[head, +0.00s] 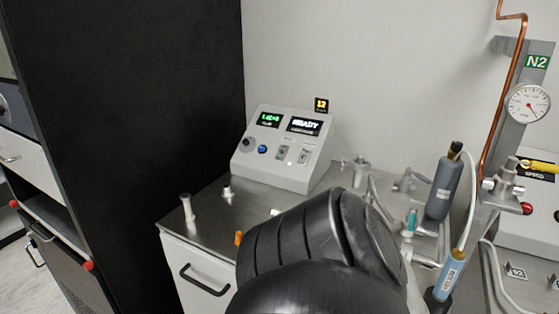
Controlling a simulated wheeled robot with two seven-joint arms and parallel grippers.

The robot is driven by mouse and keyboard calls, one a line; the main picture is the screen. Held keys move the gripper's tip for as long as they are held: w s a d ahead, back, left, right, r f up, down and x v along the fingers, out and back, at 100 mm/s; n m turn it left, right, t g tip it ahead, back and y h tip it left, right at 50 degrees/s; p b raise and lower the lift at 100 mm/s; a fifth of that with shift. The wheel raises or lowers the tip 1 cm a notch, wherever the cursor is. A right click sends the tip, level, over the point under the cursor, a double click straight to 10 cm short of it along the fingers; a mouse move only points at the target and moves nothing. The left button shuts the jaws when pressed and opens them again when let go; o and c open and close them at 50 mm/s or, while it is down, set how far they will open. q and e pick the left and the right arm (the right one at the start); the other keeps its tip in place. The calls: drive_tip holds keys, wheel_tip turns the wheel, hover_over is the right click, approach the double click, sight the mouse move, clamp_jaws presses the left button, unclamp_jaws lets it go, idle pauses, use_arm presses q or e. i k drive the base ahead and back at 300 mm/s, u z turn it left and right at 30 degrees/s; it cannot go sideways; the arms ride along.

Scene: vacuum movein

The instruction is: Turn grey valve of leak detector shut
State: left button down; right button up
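The leak detector (275,160) is a light grey console with a sloped front, at the back of a metal-topped cabinet. It has a green-lit display, a white display reading READY, a dark knob, a blue button and two switches. A grey metal fitting (361,172) stands right of the console. Another grey fitting (405,184) is farther right. I cannot tell which of them, if either, is the grey valve. A large black segment of my own arm fills the lower middle and hides part of the worktop and piping. Neither gripper is in view.
The metal worktop (210,211) has small white fittings and an orange-topped piece at its front. A dark grey cylinder (444,188), a blue-labelled tube (449,277) and a gauge (529,104) on a post marked N2 stand right. A tall black panel (140,120) stands left.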

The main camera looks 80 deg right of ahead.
sight(409, 170)
drive_tip(key=i, duration=0.4)
drive_tip(key=z, duration=1.25)
